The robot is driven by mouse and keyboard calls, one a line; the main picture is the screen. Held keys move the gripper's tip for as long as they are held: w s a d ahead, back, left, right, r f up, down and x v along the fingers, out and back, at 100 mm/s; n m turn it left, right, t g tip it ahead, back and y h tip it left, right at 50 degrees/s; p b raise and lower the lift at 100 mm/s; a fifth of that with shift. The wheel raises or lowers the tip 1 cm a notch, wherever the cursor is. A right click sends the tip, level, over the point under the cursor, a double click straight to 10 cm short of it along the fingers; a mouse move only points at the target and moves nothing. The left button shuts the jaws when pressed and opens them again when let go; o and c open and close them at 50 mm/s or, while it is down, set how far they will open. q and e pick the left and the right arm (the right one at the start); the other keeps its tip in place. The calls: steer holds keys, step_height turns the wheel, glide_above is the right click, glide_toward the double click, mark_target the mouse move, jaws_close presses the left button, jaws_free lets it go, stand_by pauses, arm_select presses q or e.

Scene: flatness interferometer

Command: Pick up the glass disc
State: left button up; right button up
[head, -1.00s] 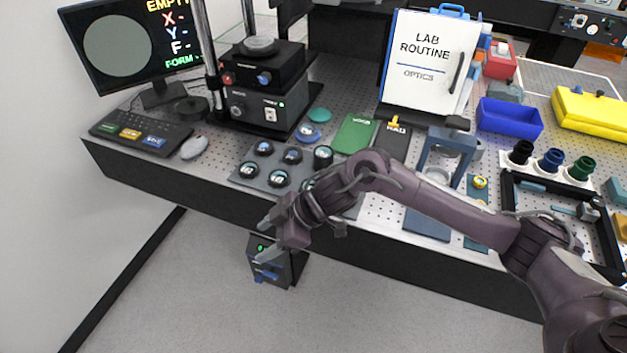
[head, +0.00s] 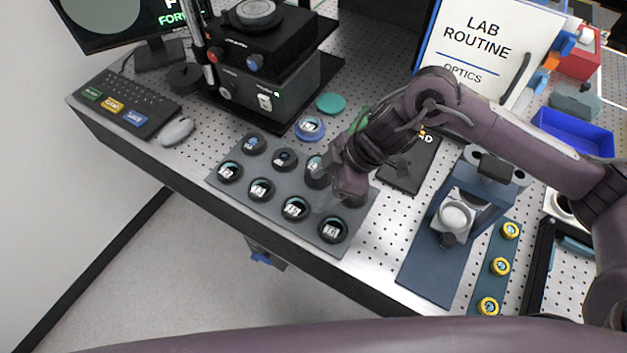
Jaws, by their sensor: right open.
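Several round glass discs in black holders sit in rows on a dark grey tray (head: 219,182) at the table's front edge. The front row shows one disc at the left (head: 230,172), another beside it (head: 261,189), a third (head: 295,208) and one at the right corner (head: 333,230). I cannot tell which one the task means. My right gripper (head: 328,200) is open and empty, pointing down over the right part of the tray. It partly hides the back-row holders there. Whether its fingertips touch anything is unclear. My left gripper is out of view.
A blue ring holder (head: 310,128) and a teal disc (head: 331,103) lie behind the tray. A black instrument (head: 265,75) stands at the back left, near a keyboard (head: 128,106) and mouse (head: 177,131). A blue stand (head: 425,270) is to the right.

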mark_target(296, 205)
steer(key=shift+w, duration=0.1)
steer(key=shift+a, duration=0.15)
steer(key=shift+s+a+f+p, duration=0.2)
steer(key=shift+a+f+p, duration=0.1)
steer(key=shift+a+f, duration=0.2)
steer(key=shift+s+a+f+p, duration=0.15)
steer(key=shift+a+f+p, duration=0.1)
steer(key=shift+a+f, duration=0.25)
steer(key=p+x, duration=0.1)
steer(key=x, duration=0.3)
steer(key=shift+w+f, duration=0.2)
steer(key=shift+f, duration=0.2)
steer(key=c, duration=0.7)
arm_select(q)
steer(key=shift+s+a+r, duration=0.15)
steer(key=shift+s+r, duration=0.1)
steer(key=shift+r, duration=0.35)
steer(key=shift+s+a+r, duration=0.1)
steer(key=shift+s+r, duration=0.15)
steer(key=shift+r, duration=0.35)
arm_select(e)
steer(key=shift+c, duration=0.3)
